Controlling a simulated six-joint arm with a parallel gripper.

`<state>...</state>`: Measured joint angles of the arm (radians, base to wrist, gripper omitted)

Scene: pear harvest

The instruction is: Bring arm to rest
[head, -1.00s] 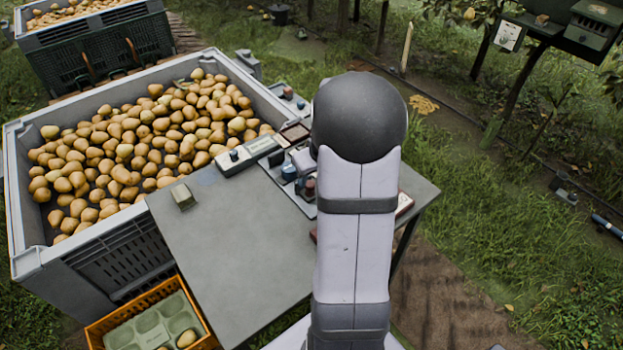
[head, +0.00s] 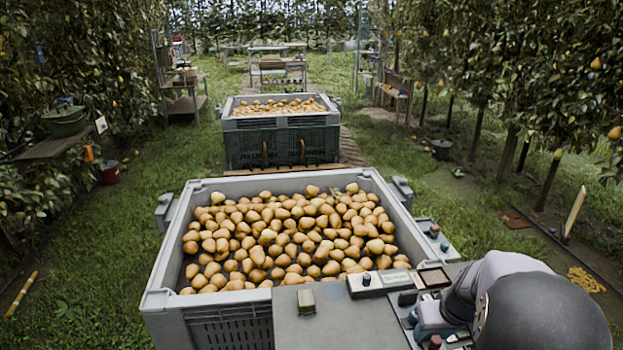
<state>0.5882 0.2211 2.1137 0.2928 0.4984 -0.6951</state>
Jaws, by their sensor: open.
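My arm (head: 545,315) shows at the lower right of the head view as a dark rounded joint with a pale link behind it. It is above the right part of the grey table. My gripper is outside the picture, so its fingers and anything near them cannot be seen.
A large grey bin (head: 160,275) full of pears stands in front, touching or close to the grey table (head: 340,325). A small block (head: 306,302) and a control box (head: 378,283) sit on the table. A second pear bin (head: 280,140) stands behind. Fruit trees line both sides.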

